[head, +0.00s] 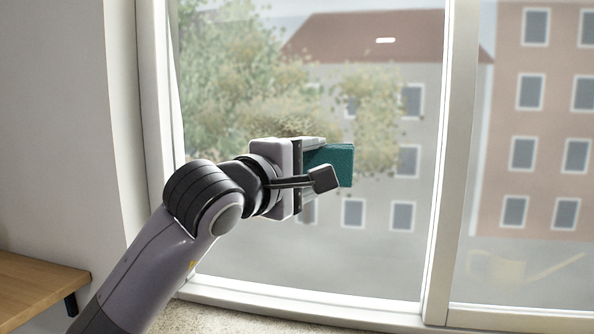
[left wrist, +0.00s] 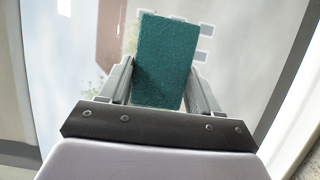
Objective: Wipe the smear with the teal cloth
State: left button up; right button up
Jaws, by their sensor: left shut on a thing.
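My left gripper (head: 322,172) is shut on the teal cloth (head: 342,163), a folded flat block, in front of the window pane. In the left wrist view the cloth (left wrist: 165,60) stands out between the two fingers (left wrist: 160,85), with the window beyond it. I cannot tell whether the cloth touches the glass. A small whitish mark (head: 385,40) shows high on the pane, up and to the right of the cloth; it may be the smear or a light reflection. My right gripper is not in view.
The window's white frame (head: 455,170) has an upright bar right of the gripper. A speckled sill or counter (head: 235,319) runs below. A wooden shelf (head: 38,287) stands at the lower left. A faint watering-can shape (head: 510,268) shows through the right pane.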

pick_arm(q)
jog(key=shift+d+r, duration=0.8)
jog(key=shift+r, duration=0.15)
jog(key=shift+w+a+f, duration=0.1)
jog(key=shift+a, duration=0.8)
jog(key=shift+w+a+r+b, duration=0.3)
jog(key=shift+w+a, duration=0.1)
jog(key=shift+a, duration=1.7)
jog(key=shift+w+a+r+b, duration=0.25)
jog(key=shift+w+a+r, duration=0.1)
jog(key=shift+a, duration=1.75)
jog(key=shift+w+a+r+b, duration=0.3)
jog(key=shift+w+a, duration=0.1)
jog(key=shift+a, duration=1.7)
jog(key=shift+s+d+f+b, duration=0.1)
jog(key=shift+s+d+b, duration=0.5)
jog(key=shift+d, duration=1.8)
jog(key=shift+s+d+b, duration=0.3)
jog(key=shift+d+b, duration=0.45)
jog(key=shift+d, duration=1.7)
jog(key=shift+s+d+f+b, duration=0.1)
jog(key=shift+s+d+b, duration=0.5)
jog(key=shift+d, duration=1.8)
jog(key=shift+w+r, duration=0.1)
jog(key=shift+w, duration=0.05)
